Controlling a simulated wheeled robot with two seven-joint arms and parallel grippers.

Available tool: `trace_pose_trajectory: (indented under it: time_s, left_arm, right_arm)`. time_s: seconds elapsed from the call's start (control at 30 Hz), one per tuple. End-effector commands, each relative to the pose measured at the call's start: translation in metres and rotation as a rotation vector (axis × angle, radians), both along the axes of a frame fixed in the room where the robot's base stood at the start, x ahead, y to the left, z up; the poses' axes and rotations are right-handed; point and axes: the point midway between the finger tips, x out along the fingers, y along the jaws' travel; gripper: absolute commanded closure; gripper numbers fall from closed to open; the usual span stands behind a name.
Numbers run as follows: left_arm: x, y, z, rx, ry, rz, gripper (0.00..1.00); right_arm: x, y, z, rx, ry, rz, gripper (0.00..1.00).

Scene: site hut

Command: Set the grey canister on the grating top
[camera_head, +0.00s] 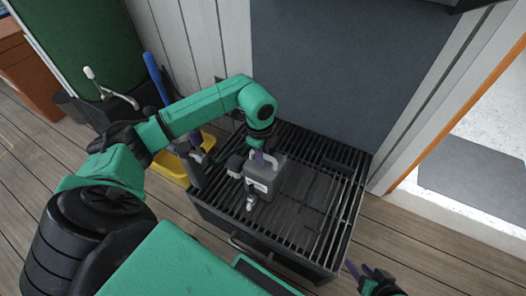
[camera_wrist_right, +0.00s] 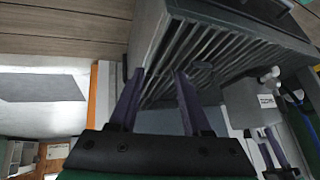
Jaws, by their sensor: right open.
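The grey canister (camera_head: 268,182), a boxy can with a pale label, shows upright over the left part of the grating top (camera_head: 320,205). I cannot tell whether its base touches the bars. It also shows in the right wrist view (camera_wrist_right: 240,100), at the right edge. My left gripper (camera_head: 262,158) points down at the canister's top, by its handle. Its two purple fingers appear in the right wrist view (camera_wrist_right: 273,148); their grip is unclear. My right gripper (camera_head: 370,275) is open and empty, low beside the grating's front right corner. Its fingers (camera_wrist_right: 155,98) stand apart.
Small pale fittings (camera_head: 250,205) show beside the canister. A yellow tray (camera_head: 168,166) lies on the floor left of the grating unit. A dark board (camera_head: 330,70) stands behind it. The grating's right half is mostly clear. A doorway with a mat (camera_head: 475,175) is at right.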

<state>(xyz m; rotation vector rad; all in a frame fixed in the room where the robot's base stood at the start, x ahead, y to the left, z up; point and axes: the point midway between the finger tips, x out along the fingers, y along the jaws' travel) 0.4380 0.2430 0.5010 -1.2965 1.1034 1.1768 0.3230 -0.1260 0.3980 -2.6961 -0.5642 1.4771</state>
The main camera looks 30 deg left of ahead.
Motion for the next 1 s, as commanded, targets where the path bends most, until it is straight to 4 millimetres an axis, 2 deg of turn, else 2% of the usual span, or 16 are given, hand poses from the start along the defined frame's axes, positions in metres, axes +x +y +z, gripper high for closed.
trace_pose_trajectory:
  time_s: [0.27,0.37,0.57,0.8,1.0]
  left_arm:
    - [0.001,0.000,0.001,-0.001,-0.006,0.001,0.49]
    - [0.001,0.000,0.007,-0.001,-0.008,0.001,0.49]
    - [-0.001,0.000,0.041,-0.001,-0.011,0.000,0.49]
    - [-0.007,0.000,0.097,-0.001,-0.010,0.000,0.49]
    - [-0.011,-0.001,0.120,-0.002,-0.007,0.001,0.49]
  right_arm:
    - [0.000,0.000,0.000,-0.001,0.001,0.000,0.52]
    - [-0.002,-0.002,0.002,-0.009,0.015,0.000,0.52]
    - [-0.011,-0.024,0.021,-0.079,0.113,-0.012,0.52]
    - [-0.038,-0.061,0.050,-0.187,0.296,-0.043,0.52]
    - [-0.050,-0.074,0.057,-0.223,0.371,-0.059,0.52]
